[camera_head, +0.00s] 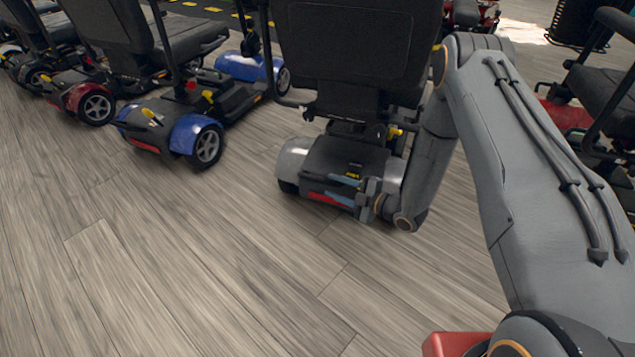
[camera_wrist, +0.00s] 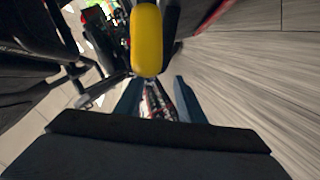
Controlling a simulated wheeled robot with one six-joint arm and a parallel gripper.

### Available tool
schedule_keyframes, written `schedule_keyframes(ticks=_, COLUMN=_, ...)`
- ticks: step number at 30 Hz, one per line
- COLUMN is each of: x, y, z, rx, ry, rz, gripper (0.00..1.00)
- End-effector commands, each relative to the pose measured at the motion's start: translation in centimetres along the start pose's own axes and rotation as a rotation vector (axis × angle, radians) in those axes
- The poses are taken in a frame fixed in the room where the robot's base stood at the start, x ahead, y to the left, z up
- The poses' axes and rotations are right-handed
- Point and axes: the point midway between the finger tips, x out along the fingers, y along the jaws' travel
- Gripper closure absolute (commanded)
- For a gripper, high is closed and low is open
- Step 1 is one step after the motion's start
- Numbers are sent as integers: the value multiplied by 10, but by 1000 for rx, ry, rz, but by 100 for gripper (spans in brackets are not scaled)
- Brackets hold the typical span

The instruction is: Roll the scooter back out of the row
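A scooter with silver rear fenders (camera_head: 294,160) and a black seat (camera_head: 355,45) stands in the row, its rear facing me. Its rear deck carries a small yellow lever (camera_head: 394,131) on the right side. My gripper (camera_head: 337,189) is low at the rear of this scooter, in front of its rear deck. In the wrist view its two blue fingers (camera_wrist: 157,88) are apart, with no held thing visible between them. A rounded yellow part (camera_wrist: 147,40) shows large just beyond the fingertips; I cannot tell whether it touches them. My gripper hides part of the scooter's rear edge.
A blue scooter (camera_head: 198,140) stands to the left, with a red scooter (camera_head: 95,105) farther left. Another scooter with a black seat (camera_head: 605,90) and red body stands at the right, partly behind my arm. The wood-look floor (camera_head: 180,250) in front of the row is clear.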

Motion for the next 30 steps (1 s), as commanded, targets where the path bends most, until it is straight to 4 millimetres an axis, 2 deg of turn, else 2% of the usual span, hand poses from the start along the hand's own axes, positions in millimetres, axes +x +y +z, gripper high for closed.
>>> schedule_keyframes(ticks=15, x=69, y=0, z=-1, rx=0, ry=0, rz=-1, gripper=64)
schedule_keyframes(ticks=19, x=76, y=0, z=-2, rx=0, ry=1, rz=-3, gripper=64)
schedule_keyframes(ticks=27, x=77, y=0, z=-2, rx=1, ry=0, rz=-3, gripper=64)
schedule_keyframes(ticks=30, x=77, y=0, z=-2, rx=1, ry=0, rz=-3, gripper=81)
